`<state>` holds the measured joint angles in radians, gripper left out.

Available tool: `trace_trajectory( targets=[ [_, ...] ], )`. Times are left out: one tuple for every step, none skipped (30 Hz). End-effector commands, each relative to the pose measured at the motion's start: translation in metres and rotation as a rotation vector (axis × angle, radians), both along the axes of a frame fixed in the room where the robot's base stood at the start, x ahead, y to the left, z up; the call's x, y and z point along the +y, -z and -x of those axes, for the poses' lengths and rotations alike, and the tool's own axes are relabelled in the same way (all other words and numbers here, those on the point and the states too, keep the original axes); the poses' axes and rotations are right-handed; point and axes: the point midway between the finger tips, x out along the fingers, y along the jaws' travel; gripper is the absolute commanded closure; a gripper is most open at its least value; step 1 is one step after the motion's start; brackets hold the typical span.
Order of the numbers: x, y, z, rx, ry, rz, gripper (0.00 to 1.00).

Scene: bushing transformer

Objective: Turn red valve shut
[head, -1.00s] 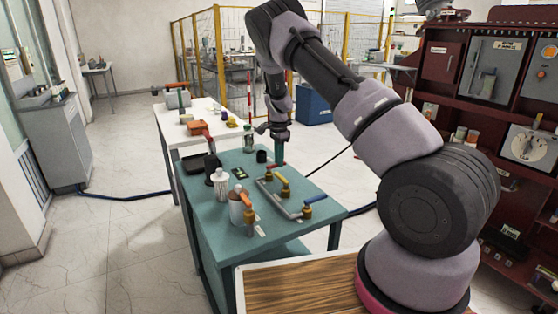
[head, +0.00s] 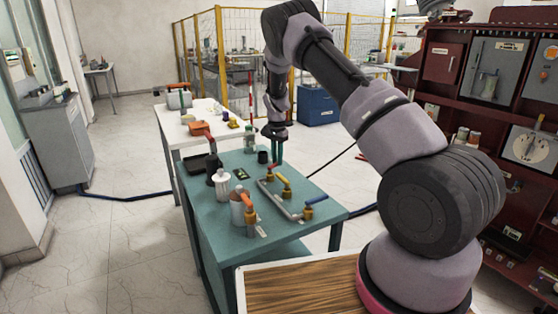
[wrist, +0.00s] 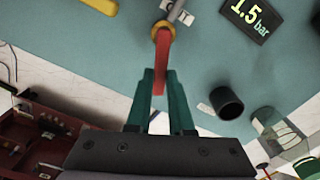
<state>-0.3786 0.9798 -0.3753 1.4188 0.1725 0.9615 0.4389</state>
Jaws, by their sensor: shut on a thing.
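The red valve handle (wrist: 161,65) stretches from a brass valve body (wrist: 161,27) down between the two teal fingers of my gripper (wrist: 162,78) in the wrist view. My gripper is shut on this handle. In the head view, my gripper (head: 276,158) points down at the far right part of the teal table (head: 210,245). The red handle (head: 271,168) shows small there, beside the fingertips. The grey pipe (head: 284,206) carries the red valve at its far end, a yellow-handled valve (head: 284,183) and a blue-handled valve (head: 311,204).
A black cup (wrist: 227,103) and a "1.5 bar" display (wrist: 250,22) lie right of the handle in the wrist view. Floor lies beyond the table's right edge.

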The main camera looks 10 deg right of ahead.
Motion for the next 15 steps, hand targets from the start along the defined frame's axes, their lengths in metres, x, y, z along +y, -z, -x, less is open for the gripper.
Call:
trace_trajectory(
  targets=[
    [0.001,0.0,-0.002,-0.001,-0.044,-0.001,1.0],
    [0.002,0.0,-0.003,-0.001,-0.073,-0.002,1.0],
    [0.003,0.0,-0.004,-0.001,-0.111,-0.001,1.0],
    [0.004,0.0,-0.005,-0.001,-0.14,-0.001,1.0],
    [0.006,0.0,-0.006,-0.001,-0.168,-0.002,1.0],
    [0.006,0.0,-0.007,-0.001,-0.206,-0.001,1.0],
    [0.008,0.0,-0.008,-0.001,-0.234,-0.001,1.0],
    [0.009,0.0,-0.008,-0.001,-0.264,-0.001,1.0],
    [0.01,0.0,-0.009,-0.001,-0.302,-0.001,1.0],
    [0.012,0.0,-0.01,-0.001,-0.33,-0.001,1.0],
    [0.013,0.0,-0.01,-0.001,-0.36,-0.001,1.0],
    [0.014,0.0,-0.011,-0.002,-0.397,-0.001,1.0],
    [0.015,0.0,-0.012,-0.002,-0.425,-0.001,1.0],
    [0.017,0.0,-0.012,-0.002,-0.455,-0.001,1.0],
    [0.018,0.0,-0.013,-0.002,-0.492,-0.001,1.0]
  ],
)
